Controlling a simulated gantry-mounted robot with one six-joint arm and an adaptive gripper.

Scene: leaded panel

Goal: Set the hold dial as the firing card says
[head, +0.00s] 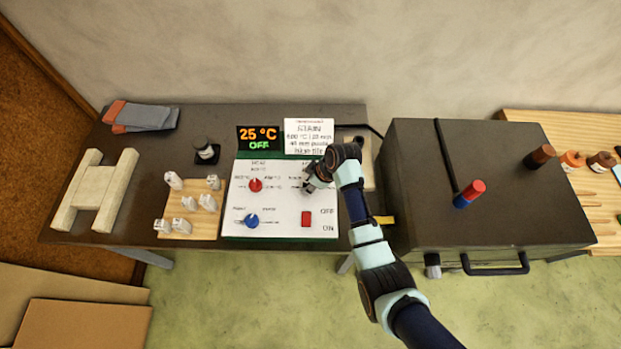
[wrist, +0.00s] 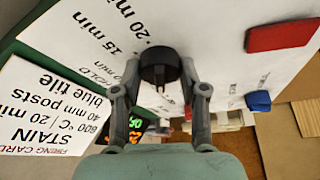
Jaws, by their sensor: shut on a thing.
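The hold dial (wrist: 160,66) is a black round knob on the white control panel (head: 280,190). In the wrist view my gripper (wrist: 160,78) is shut on it, one finger on each side. The word HOLD and the marks 15 min and 20 min are printed beside it; I cannot tell which mark it points to. In the head view my gripper (head: 309,186) covers the dial. The firing card (wrist: 45,110) reads STAIN, 800 °C / 20 min, 40 mm posts, blue tile. It also stands behind the panel in the head view (head: 308,136).
The panel carries a red knob (head: 256,184), a blue knob (head: 252,221) and a red switch (head: 306,218). The display (head: 259,138) reads 25 °C OFF. White posts on a wooden board (head: 203,229) stand left. A dark kiln (head: 490,160) with a handle stands right.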

